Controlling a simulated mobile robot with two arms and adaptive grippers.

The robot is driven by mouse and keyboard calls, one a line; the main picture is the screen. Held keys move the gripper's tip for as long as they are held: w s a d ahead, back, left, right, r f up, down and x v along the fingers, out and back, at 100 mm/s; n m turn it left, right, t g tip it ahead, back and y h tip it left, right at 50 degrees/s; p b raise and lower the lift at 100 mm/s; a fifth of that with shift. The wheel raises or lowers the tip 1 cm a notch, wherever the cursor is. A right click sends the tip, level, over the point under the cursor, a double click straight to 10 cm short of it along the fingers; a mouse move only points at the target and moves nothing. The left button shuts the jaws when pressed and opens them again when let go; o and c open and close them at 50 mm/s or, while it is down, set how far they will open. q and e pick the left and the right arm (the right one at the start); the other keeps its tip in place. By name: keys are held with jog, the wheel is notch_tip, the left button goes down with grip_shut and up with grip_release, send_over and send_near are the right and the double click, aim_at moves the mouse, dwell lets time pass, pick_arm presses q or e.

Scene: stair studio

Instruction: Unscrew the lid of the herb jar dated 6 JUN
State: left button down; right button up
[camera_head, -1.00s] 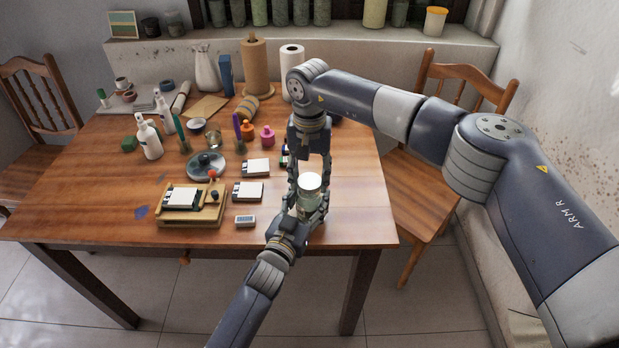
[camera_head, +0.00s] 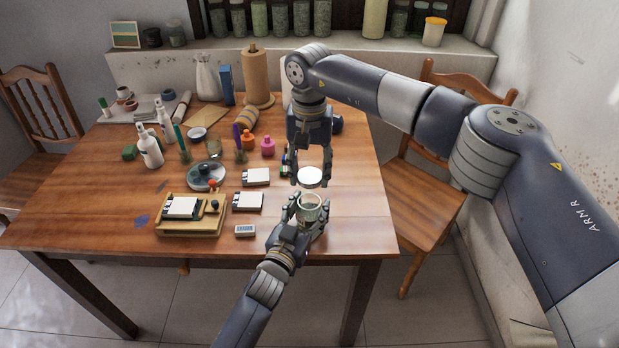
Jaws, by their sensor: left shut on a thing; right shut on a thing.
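The herb jar (camera_head: 312,211) is a glass jar with pale green contents near the table's front right. Its mouth is open at the top. My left gripper (camera_head: 308,213) is shut on the jar's body from the front. My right gripper (camera_head: 309,180) points down above it and is shut on the white lid (camera_head: 311,176). The lid is apart from the jar, a little above its rim. The date on the jar cannot be read.
White cards (camera_head: 248,201) and a small grey device (camera_head: 245,231) lie left of the jar. A wooden press (camera_head: 190,222) stands further left. Bottles, small jars and paper rolls fill the back of the table (camera_head: 100,210). Several jars line the windowsill.

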pick_arm(q)
jog(key=c, duration=0.6)
grip_release()
jog(key=shift+o, duration=0.2)
